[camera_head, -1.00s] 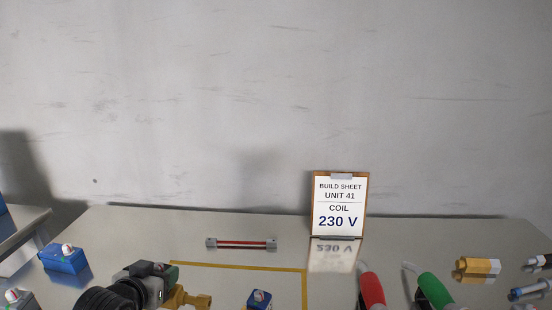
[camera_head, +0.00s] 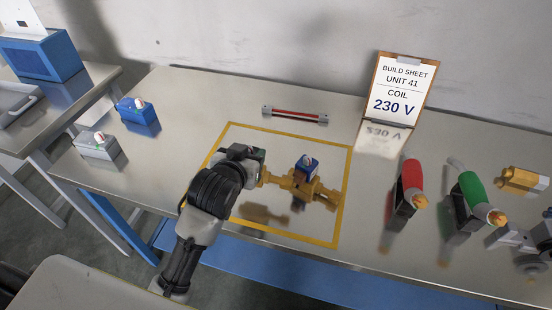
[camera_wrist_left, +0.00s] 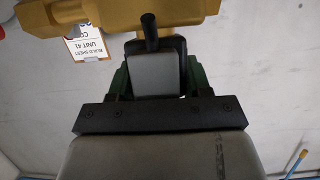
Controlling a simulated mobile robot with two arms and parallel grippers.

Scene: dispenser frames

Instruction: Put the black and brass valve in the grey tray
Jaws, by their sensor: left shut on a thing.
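My left gripper (camera_head: 254,162) is shut on the black and brass valve (camera_head: 274,180). Its brass body sticks out to the right and seems to be above the table, with a dark shadow below. In the left wrist view the valve's brass body (camera_wrist_left: 170,14) crosses the top, and a grey and black part sits between the green finger pads of the gripper (camera_wrist_left: 155,75). A grey tray (camera_head: 14,103) appears to lie on the side table at the far left, partly cut off. My right gripper is not clearly visible.
A brass valve with a blue coil (camera_head: 307,165) stands just beyond, inside the yellow outline (camera_head: 340,215). Blue (camera_head: 138,115) and grey (camera_head: 97,147) coils lie left. Red (camera_head: 411,180) and green (camera_head: 470,190) handled tools stand right. A build sheet (camera_head: 403,90) reads 230 V.

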